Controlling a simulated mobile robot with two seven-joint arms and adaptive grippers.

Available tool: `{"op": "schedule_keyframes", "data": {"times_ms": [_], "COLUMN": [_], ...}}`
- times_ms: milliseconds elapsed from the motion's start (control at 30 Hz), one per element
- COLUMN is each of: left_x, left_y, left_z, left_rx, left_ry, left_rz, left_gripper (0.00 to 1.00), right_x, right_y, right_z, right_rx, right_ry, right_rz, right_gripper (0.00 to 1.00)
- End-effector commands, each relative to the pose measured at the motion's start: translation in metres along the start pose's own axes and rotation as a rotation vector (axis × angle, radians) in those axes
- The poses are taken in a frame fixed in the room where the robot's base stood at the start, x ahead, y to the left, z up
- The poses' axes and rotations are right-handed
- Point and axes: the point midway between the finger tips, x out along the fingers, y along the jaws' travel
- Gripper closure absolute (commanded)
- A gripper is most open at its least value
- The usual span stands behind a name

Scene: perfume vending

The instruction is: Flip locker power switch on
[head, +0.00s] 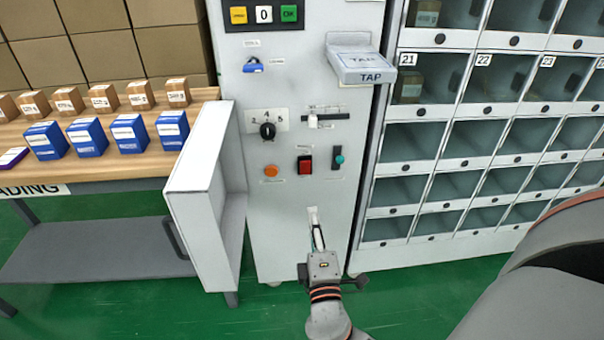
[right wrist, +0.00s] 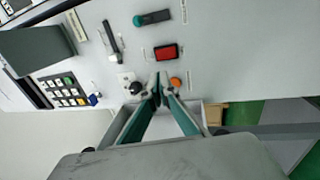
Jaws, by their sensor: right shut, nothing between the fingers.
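A red rocker switch (head: 305,165) in a dark frame is on the front of the white cabinet (head: 270,220); its label is too small to read, and I cannot tell its on/off position. It also shows in the right wrist view (right wrist: 166,52). My right gripper (head: 315,222) is below the switch in the head view, pointing up towards the panel. In the right wrist view its fingertips (right wrist: 160,88) are together with nothing between them, close to an orange button in the picture and apart from the red switch. My left gripper is out of view.
Near the switch are the orange button (head: 271,171), a green toggle (head: 339,158), a black dial (head: 267,130) and a slider (head: 313,121). A TAP ledge (head: 361,66) juts out above. An open white door (head: 197,190) stands left; lockers (head: 440,140) stand right.

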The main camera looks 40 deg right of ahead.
Motion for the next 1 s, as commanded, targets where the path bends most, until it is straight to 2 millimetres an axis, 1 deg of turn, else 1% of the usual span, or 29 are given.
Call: {"op": "schedule_keyframes", "data": {"times_ms": [167,267,367,600,800,900,1000], "left_x": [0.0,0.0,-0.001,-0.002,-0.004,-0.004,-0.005], "left_y": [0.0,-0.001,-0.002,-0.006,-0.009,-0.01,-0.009], "left_z": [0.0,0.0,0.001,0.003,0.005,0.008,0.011], "left_rx": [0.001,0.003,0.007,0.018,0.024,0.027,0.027], "left_ry": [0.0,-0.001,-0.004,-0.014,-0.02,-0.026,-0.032], "left_rz": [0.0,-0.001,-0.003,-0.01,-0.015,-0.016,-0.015], "left_gripper": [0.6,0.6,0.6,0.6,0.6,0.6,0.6], "right_x": [0.003,0.011,0.026,0.074,0.11,0.123,0.133], "right_y": [0.0,0.001,0.002,0.003,0.002,0.001,0.0], "right_z": [0.0,0.0,-0.001,0.0,0.0,0.0,0.0], "right_rx": [0.0,0.001,0.003,0.001,0.002,0.001,0.0], "right_ry": [0.0,0.0,0.0,0.0,0.0,0.0,0.001], "right_rz": [0.0,0.002,0.003,0.004,0.002,0.0,-0.001], "right_gripper": [1.0,1.0,1.0,1.0,1.0,1.0,1.0]}}
